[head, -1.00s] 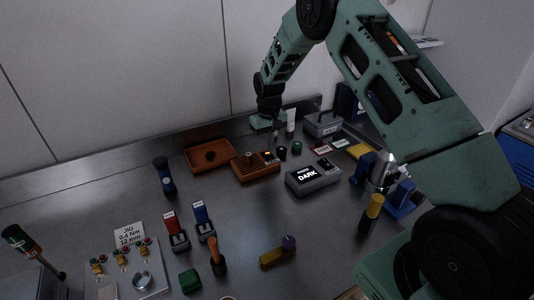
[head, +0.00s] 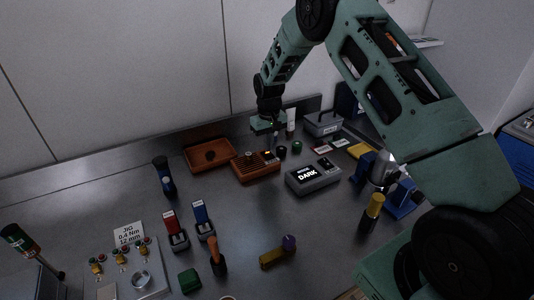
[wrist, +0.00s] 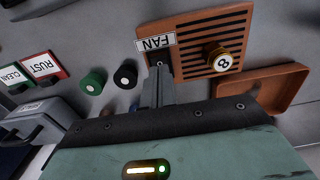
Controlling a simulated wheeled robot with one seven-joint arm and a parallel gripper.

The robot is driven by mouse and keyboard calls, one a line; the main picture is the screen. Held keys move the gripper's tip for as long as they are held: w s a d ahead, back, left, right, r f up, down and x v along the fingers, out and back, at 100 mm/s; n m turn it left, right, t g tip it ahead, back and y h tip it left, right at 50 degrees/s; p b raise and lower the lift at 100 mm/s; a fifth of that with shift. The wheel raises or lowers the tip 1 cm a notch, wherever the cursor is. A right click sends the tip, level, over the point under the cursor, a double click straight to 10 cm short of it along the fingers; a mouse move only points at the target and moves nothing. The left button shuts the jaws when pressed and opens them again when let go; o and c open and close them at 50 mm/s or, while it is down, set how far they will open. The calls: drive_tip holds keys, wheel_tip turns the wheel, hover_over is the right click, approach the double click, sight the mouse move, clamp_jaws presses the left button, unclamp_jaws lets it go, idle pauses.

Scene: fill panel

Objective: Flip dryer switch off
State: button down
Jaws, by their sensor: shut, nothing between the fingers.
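An orange slatted box (head: 243,169) with a FAN label stands near the back of the bench. In the wrist view the box (wrist: 240,22) shows dark slots, a brass knob marked 8 (wrist: 222,59) and a dark recess beside the label, where a switch may sit. No label reading dryer is visible. My gripper (wrist: 161,70) is shut and empty, its fingertips at the recess and hiding most of it. I cannot tell whether they touch anything or how the switch stands. In the head view my gripper (head: 274,141) is small and dark above the box's back edge.
An orange tray (head: 193,157) lies beside the box. A grey box reading DARK (head: 330,180) stands in front to the right. Black (wrist: 126,75) and green (wrist: 92,81) round pieces and RUST (wrist: 42,66) and CLEAN (wrist: 13,75) cards lie nearby.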

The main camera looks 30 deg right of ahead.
sight(268, 154)
drive_tip(key=shift+f+b, duration=0.55)
drive_tip(key=shift+f, duration=0.45)
idle(0.3)
drive_tip(key=shift+r+p, duration=2.1)
drive_tip(key=shift+r, duration=1.45)
drive_tip(key=shift+a, duration=0.1)
